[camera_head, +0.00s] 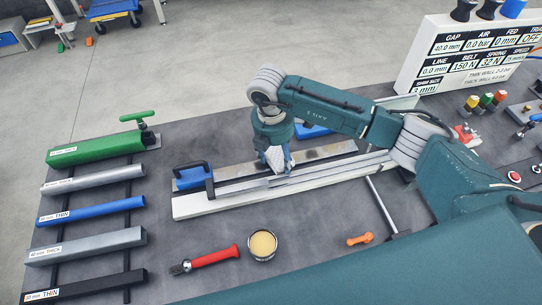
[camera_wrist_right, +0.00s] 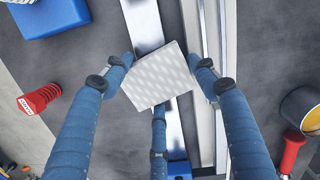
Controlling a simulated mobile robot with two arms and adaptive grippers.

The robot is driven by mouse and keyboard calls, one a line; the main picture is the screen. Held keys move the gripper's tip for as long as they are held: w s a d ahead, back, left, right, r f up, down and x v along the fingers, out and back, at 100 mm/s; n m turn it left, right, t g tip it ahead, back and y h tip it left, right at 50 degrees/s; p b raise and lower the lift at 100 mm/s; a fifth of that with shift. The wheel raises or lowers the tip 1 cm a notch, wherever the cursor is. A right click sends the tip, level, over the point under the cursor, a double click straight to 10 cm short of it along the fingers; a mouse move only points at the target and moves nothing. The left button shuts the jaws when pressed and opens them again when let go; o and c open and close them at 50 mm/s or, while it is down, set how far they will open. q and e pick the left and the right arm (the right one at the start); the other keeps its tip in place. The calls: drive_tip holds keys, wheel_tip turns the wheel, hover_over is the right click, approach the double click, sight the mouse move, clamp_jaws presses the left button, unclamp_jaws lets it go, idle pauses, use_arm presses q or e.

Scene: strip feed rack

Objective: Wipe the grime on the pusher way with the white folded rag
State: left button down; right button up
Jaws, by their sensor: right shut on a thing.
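My right gripper (camera_head: 275,163) is above the metal pusher way (camera_head: 328,151), near the middle of its length. In the right wrist view its blue fingers (camera_wrist_right: 161,85) are shut on the white folded rag (camera_wrist_right: 158,76), a pale patterned square. The rag lies over the shiny strip of the way (camera_wrist_right: 145,25); whether it touches the strip is unclear. Darker patches show on the way to the right of the gripper in the head view, but I cannot tell grime from reflection. The gripper and rag hide part of the way. My left gripper is not in view.
A blue block with a black handle (camera_head: 193,177) stands at the way's left end. Another blue block (camera_head: 312,131) is behind it. A red-handled tool (camera_head: 212,257), a tin (camera_head: 262,246) and an orange piece (camera_head: 360,239) lie in front. Labelled bars (camera_head: 92,210) fill the left.

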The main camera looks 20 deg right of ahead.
sight(310, 157)
drive_tip(key=shift+d, duration=4.7)
drive_tip(key=shift+a+f+b, duration=0.1)
drive_tip(key=shift+a+b, duration=0.4)
drive_tip(key=shift+a, duration=3.15)
drive_tip(key=shift+a+b, duration=0.4)
drive_tip(key=shift+a, duration=2.75)
drive_tip(key=shift+d, duration=4.6)
drive_tip(key=shift+d+b, duration=0.3)
drive_tip(key=shift+d, duration=1.9)
drive_tip(key=shift+a, duration=2.4)
drive_tip(key=shift+a+b, duration=0.55)
drive_tip(key=shift+a, duration=3.85)
drive_tip(key=shift+s+d, duration=0.1)
drive_tip(key=shift+d, duration=2.3)
